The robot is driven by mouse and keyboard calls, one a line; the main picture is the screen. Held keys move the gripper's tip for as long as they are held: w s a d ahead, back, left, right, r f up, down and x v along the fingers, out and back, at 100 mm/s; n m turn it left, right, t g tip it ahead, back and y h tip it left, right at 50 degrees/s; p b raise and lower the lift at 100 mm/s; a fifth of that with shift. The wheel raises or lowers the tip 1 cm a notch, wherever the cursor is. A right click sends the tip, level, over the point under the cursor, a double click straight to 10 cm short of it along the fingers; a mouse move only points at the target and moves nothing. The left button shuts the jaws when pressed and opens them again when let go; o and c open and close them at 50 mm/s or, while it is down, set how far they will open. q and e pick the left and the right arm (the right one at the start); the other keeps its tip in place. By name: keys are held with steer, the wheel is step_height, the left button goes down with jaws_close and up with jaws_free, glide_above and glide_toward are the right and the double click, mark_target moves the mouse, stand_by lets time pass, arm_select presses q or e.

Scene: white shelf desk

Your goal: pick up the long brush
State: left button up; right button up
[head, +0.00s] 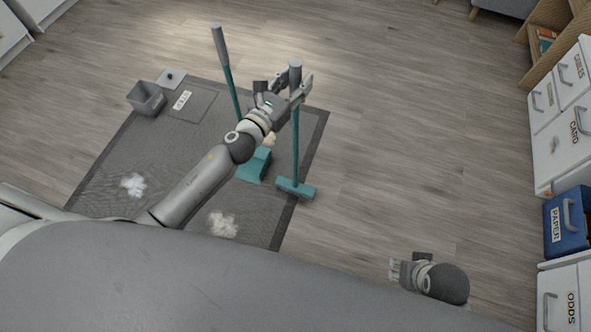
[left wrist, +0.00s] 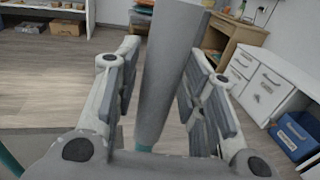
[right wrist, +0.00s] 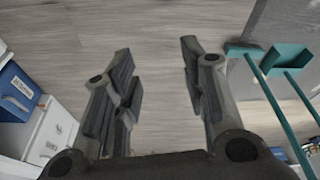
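The long brush (head: 295,150) stands upright with a teal head on the right edge of the dark mat, a teal shaft and a grey grip on top. The grip also shows in the left wrist view (left wrist: 164,75). My left gripper (head: 291,85) is at the grip, with one finger on each side of it. Its fingers look open, about as wide as those of my right gripper; contact with the grip cannot be told. My right gripper (head: 396,270) is open and empty over the bare floor. In the right wrist view the brush head (right wrist: 243,50) is seen beyond its fingers.
A long-handled teal dustpan (head: 254,168) stands just left of the brush, partly behind my left arm. The mat (head: 110,160) bears white debris piles (head: 223,224) and a grey bin (head: 146,98). Drawers (head: 560,100) line the right; floor between is clear.

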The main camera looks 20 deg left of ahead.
mark_target(292, 75)
arm_select(q)
jaws_close()
steer(key=shift+r, duration=0.2)
steer(key=shift+r, duration=0.2)
step_height(292, 75, up, 3)
steer(key=shift+f+p, duration=0.1)
steer(key=shift+p, duration=1.05)
steer(key=s+a+r+p, duration=0.3)
steer(key=s+a+r, duration=0.4)
steer(key=s, duration=0.5)
step_height(292, 75, up, 2)
steer(key=shift+a+r, duration=0.2)
steer(key=shift+r, duration=0.05)
arm_select(e)
steer(key=s+f, duration=0.3)
steer(key=f, duration=0.5)
steer(key=s+f+g, duration=0.1)
steer(key=s+f, duration=0.2)
steer(key=f, duration=0.5)
steer(key=shift+d+f, duration=0.15)
steer(key=shift+d, duration=0.2)
steer(key=shift+w, duration=0.15)
